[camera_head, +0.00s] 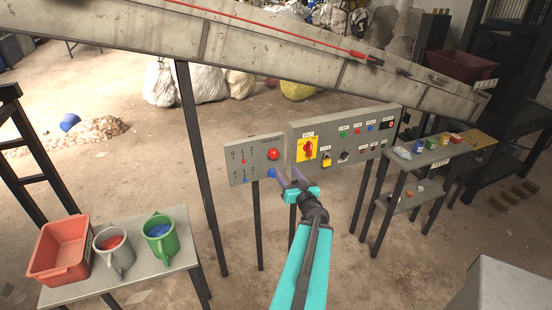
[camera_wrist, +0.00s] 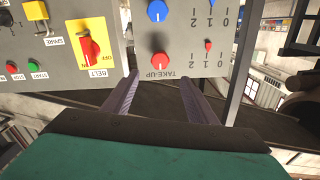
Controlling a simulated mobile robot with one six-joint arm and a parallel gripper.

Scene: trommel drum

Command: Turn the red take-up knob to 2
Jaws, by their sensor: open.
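The red take-up knob (camera_head: 273,154) is on a small grey panel (camera_head: 238,178). In the wrist view, which is upside down, the red knob (camera_wrist: 160,61) has a white line pointing towards the TAKE-UP label. A red pointer (camera_wrist: 209,45) beside it stands near 1 on a 0-1-2 scale. A blue knob (camera_wrist: 157,11) with its own scale sits below the red one on the panel. My gripper (camera_head: 287,173) is open and empty in front of the panel. In the wrist view its fingertips (camera_wrist: 154,78) are either side of the red knob's line, apart from it.
A larger panel (camera_head: 340,138) with a yellow-and-red belt switch (camera_head: 307,149) and several buttons stands just right. A sloping conveyor (camera_head: 270,48) runs above. A table with a red bin (camera_head: 62,250) and mugs is at left; another table (camera_head: 428,158) is at right.

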